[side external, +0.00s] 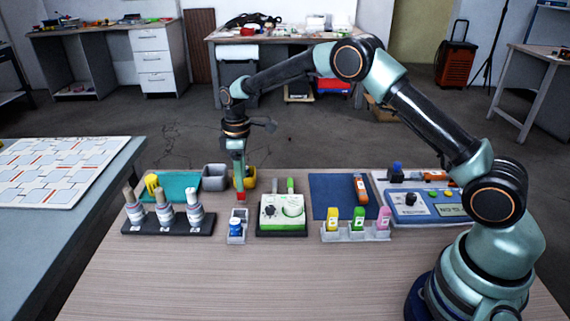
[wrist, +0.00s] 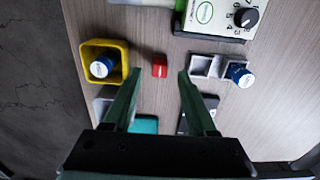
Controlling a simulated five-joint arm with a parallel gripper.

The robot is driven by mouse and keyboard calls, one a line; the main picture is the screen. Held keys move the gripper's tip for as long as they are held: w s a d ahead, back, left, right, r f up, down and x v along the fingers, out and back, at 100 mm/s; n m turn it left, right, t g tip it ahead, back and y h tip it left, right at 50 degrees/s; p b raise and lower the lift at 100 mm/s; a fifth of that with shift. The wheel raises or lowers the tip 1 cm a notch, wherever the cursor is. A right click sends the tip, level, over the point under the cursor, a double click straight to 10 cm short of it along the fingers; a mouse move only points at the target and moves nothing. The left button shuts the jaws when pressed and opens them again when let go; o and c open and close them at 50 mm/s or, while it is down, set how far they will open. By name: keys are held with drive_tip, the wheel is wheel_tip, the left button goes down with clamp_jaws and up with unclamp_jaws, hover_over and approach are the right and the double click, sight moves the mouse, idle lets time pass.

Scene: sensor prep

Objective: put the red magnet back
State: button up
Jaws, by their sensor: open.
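The red magnet (wrist: 159,66) is a small red block, seen in the wrist view between my fingertips. A gap shows on both sides of it. In the side view the red magnet (side external: 240,197) shows just below the tip of my gripper (side external: 239,183). My gripper (wrist: 158,73) is open and empty, pointing down. A small grey holder (wrist: 204,66) lies to the right in the wrist view. The holder (side external: 238,240) is nearer the camera in the side view.
A yellow cup (wrist: 122,46) with a blue-capped piece in it stands close beside one finger. A grey bin (side external: 215,178) and a teal mat (side external: 180,186) are nearby. A white-green meter (side external: 282,212) and a black rack of bottles (side external: 170,227) flank the holder. The table front is clear.

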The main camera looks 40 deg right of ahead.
drive_tip(key=s+d+r+m+t, duration=0.15)
drive_tip(key=s+r, duration=0.35)
drive_tip(key=r, duration=0.5)
drive_tip(key=s+d+r+m+t, duration=0.1)
drive_tip(key=s+r+m, duration=0.3)
drive_tip(key=r, duration=0.6)
drive_tip(key=s+d+m+t, duration=0.2)
drive_tip(key=s+m+t, duration=0.1)
drive_tip(key=s, duration=1.3)
drive_tip(key=shift+s+d+f, duration=0.25)
drive_tip(key=shift+s+f, duration=0.05)
drive_tip(key=shift+f, duration=0.15)
drive_tip(key=shift+m, duration=0.25)
